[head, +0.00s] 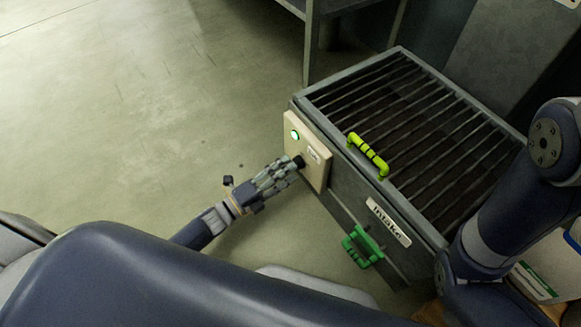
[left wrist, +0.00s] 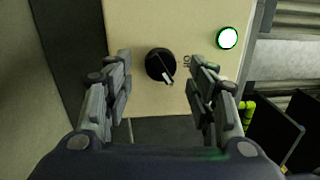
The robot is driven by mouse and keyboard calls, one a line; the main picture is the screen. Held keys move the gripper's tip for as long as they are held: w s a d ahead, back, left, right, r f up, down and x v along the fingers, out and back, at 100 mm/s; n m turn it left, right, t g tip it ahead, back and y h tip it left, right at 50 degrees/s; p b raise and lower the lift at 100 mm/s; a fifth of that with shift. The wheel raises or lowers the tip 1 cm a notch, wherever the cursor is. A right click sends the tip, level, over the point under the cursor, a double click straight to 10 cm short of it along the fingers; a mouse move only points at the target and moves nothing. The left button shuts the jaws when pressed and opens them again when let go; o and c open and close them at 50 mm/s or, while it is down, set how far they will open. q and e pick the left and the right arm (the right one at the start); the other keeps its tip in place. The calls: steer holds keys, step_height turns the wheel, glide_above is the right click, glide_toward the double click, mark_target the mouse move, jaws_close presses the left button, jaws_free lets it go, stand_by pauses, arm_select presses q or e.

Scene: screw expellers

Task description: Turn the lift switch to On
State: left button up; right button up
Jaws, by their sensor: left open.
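The lift switch is a black rotary knob (left wrist: 160,65) on a beige panel (left wrist: 130,25); it also shows in the head view (head: 299,161). Its white pointer mark points to the lower right in the left wrist view. Lettering beside it is partly hidden by a finger, and I cannot read it fully. A round lamp (left wrist: 228,38) with a green rim is lit on the panel. My left gripper (head: 287,168) is open, one finger on each side of the knob in the left wrist view (left wrist: 162,70). I cannot tell whether they touch it. My right gripper is out of view.
The panel is on the side of a grey intake hopper with a slatted grate (head: 390,100). A yellow-green handle (head: 368,156) is on its top edge. A green handle (head: 358,248) is below the Intake label (head: 388,222). Open floor (head: 130,110) is at left.

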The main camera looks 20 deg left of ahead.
arm_select(q)
steer(key=v, duration=0.9)
steer(key=shift+s+a, duration=0.2)
steer(key=shift+s, duration=0.05)
